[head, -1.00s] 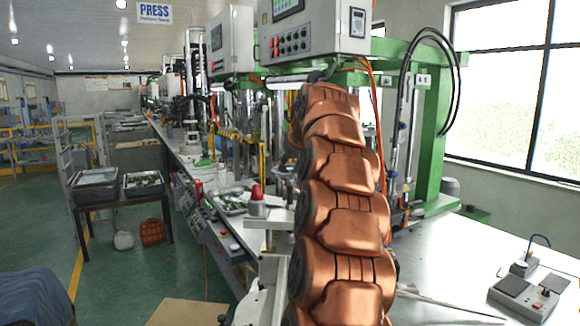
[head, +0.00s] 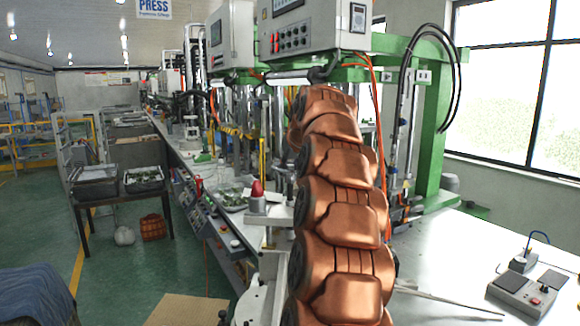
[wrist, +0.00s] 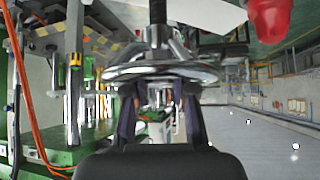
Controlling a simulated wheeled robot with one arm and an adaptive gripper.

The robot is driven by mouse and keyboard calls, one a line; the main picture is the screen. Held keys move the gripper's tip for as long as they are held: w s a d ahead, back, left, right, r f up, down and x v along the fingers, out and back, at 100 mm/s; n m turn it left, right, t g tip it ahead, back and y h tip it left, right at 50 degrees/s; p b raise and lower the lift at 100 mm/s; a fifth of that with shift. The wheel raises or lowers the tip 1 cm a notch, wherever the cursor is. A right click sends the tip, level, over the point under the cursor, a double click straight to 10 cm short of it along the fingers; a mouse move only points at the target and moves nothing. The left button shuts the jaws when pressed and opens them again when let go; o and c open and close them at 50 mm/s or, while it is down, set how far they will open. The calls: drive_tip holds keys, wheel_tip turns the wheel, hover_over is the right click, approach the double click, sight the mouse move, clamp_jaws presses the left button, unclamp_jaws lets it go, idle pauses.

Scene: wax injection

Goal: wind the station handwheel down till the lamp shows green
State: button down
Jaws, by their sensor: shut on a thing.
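The station handwheel (wrist: 135,72) is a shiny metal ring on a dark threaded spindle, seen close up in the wrist view. My gripper (wrist: 160,98) is shut on the handwheel, with one dark finger on each side at its near rim. In the head view my copper arm hides the handwheel and the gripper. The lamp (head: 257,188) is a red dome on a pale cylindrical base, left of my arm; it also shows red at the top right of the wrist view (wrist: 268,18). No green light shows on it.
Green press frames (head: 432,150) and control boxes (head: 315,32) stand behind my arm. A grey button box (head: 527,294) sits on the bare metal table at the right.

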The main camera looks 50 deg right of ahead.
drive_tip(key=shift+f+m+h+b, duration=0.1)
drive_tip(key=shift+m+h+b, duration=0.25)
drive_tip(key=shift+b, duration=0.2)
drive_tip(key=shift+m+g+h+b, duration=0.55)
drive_tip(key=shift+m+g+b, duration=0.15)
drive_tip(key=shift+m+b, duration=0.35)
drive_tip(key=m+g+h+b, duration=0.1)
drive_tip(key=m, duration=0.2)
drive_tip(key=shift+g+h, duration=0.3)
drive_tip(key=shift+g, duration=0.1)
drive_tip(key=shift+m+g, duration=0.4)
drive_tip(key=shift+m, duration=0.2)
drive_tip(key=shift+r+m+g+h, duration=0.2)
drive_tip(key=shift+m+g+h, duration=0.1)
drive_tip(key=shift+m+g, duration=0.15)
drive_tip(key=c, duration=1.2)
unclamp_jaws()
